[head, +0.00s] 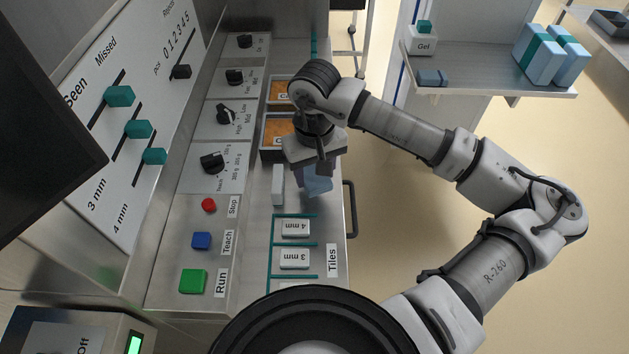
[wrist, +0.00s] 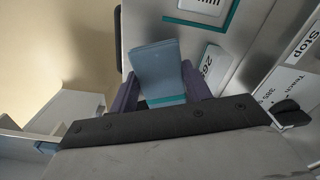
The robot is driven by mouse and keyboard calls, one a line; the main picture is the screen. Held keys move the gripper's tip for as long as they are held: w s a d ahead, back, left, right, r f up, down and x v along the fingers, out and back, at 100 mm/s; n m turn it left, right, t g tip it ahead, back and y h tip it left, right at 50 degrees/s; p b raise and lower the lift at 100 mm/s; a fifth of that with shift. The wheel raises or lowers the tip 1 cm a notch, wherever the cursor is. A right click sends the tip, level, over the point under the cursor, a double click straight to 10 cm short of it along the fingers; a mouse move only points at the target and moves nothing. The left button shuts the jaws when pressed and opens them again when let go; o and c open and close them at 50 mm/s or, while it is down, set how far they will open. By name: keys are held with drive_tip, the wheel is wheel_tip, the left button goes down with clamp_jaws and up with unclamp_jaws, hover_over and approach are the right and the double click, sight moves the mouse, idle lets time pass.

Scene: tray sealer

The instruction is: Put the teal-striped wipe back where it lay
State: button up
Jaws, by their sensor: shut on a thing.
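The teal-striped wipe (head: 318,184) is a light blue folded cloth below my gripper, over the right edge of the steel counter. In the wrist view the wipe (wrist: 156,66) sits between the two dark purple fingers, with its teal stripe close to the gripper body. My gripper (head: 316,173) is shut on the wipe. In the wrist view the gripper (wrist: 160,92) points toward the counter's edge. I cannot tell whether the wipe touches the counter.
A white tile (head: 278,185) is just left of the wipe. Tile slots (head: 294,243) lie nearer, trays (head: 277,133) farther. A handle (head: 350,208) juts from the counter edge. The right-hand shelf (head: 490,78) holds a Gel box (head: 422,40), a grey-blue item (head: 432,77) and teal-banded blue packs (head: 537,53).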

sight(314, 184)
wheel_tip(314, 184, down, 5)
drive_tip(key=shift+r+p, duration=0.2)
drive_tip(key=shift+p, duration=0.1)
drive_tip(key=shift+f+b, duration=0.2)
drive_tip(key=shift+b, duration=0.2)
drive_tip(key=o, duration=0.9)
drive_tip(key=shift+r, duration=0.1)
drive_tip(key=shift+o, duration=0.2)
drive_tip(key=shift+r+p, duration=0.1)
drive_tip(key=shift+p, duration=0.2)
drive_tip(key=shift+r+p, duration=0.2)
drive_tip(key=shift+p, duration=0.1)
wheel_tip(314, 184, up, 12)
drive_tip(key=shift+f+b, duration=0.15)
drive_tip(key=shift+b, duration=1.1)
